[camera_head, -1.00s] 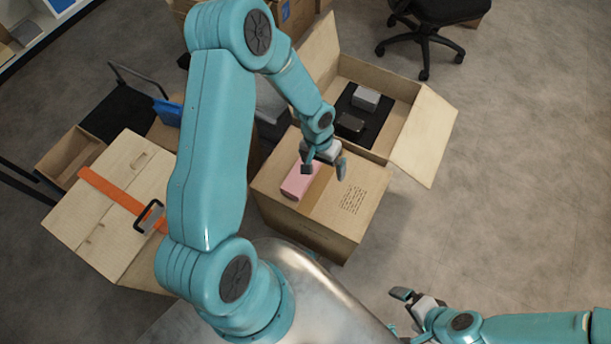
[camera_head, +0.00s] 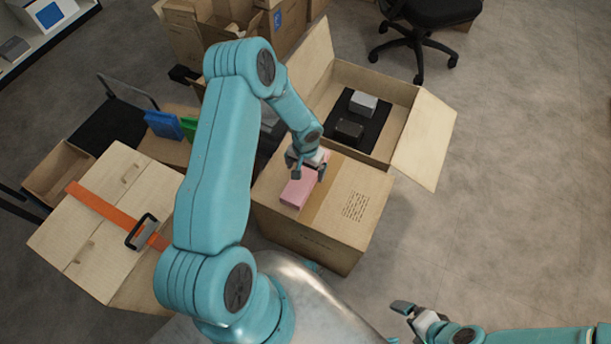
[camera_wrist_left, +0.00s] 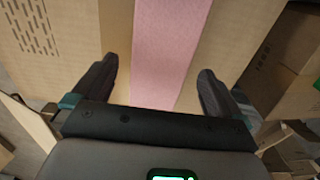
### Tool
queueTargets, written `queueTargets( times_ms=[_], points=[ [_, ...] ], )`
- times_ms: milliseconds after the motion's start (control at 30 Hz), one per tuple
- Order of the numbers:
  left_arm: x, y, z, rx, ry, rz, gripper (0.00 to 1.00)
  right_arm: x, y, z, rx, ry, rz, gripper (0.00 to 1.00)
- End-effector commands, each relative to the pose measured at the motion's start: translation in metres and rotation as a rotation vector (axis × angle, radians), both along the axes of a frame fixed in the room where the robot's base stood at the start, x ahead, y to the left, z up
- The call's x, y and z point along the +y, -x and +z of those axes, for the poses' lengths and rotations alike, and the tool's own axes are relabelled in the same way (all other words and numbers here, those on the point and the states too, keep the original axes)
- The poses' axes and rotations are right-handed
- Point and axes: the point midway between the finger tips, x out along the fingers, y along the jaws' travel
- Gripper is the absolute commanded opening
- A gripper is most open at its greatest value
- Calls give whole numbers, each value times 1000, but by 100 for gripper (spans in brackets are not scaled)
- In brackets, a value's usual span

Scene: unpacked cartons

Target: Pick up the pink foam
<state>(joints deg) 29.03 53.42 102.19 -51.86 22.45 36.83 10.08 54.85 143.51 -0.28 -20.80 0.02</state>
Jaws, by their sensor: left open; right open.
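The pink foam (camera_head: 298,191) is a pink block lying on top of a closed cardboard carton (camera_head: 335,218) in the middle of the head view. My left gripper (camera_head: 306,175) is open over the far end of the foam and covers part of it. In the left wrist view the foam (camera_wrist_left: 168,50) runs as a pink strip between the two dark fingers of my left gripper (camera_wrist_left: 158,85), with a gap on each side. My right gripper (camera_head: 405,322) is open and empty at the bottom right, away from the foam.
An open carton (camera_head: 427,140) behind holds a grey box (camera_head: 363,104) and a dark box (camera_head: 349,130) on a black sheet. A carton with an orange strap (camera_head: 90,250) stands at left. An office chair (camera_head: 420,45) is at the back. The floor at right is clear.

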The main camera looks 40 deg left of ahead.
Motion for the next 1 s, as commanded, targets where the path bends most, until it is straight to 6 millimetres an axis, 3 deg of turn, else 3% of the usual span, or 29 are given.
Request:
queueTargets(
  times_ms=[100,200,467,500,633,1000],
  points=[
    [0,-1,-23,3,2,-1,100,0,0,-4,0,0,0,100],
    [1,-1,-34,1,1,-1,100,0,0,-5,0,0,0,100],
    [2,-1,-37,0,1,-2,100,0,0,-5,0,0,0,100],
    [2,-1,-36,0,1,-3,94,0,0,-5,0,0,0,100],
    [2,-1,-36,0,1,-3,51,0,0,-5,0,0,0,100],
    [2,-2,-33,0,1,-2,49,0,0,-4,0,0,0,100]
  ],
)
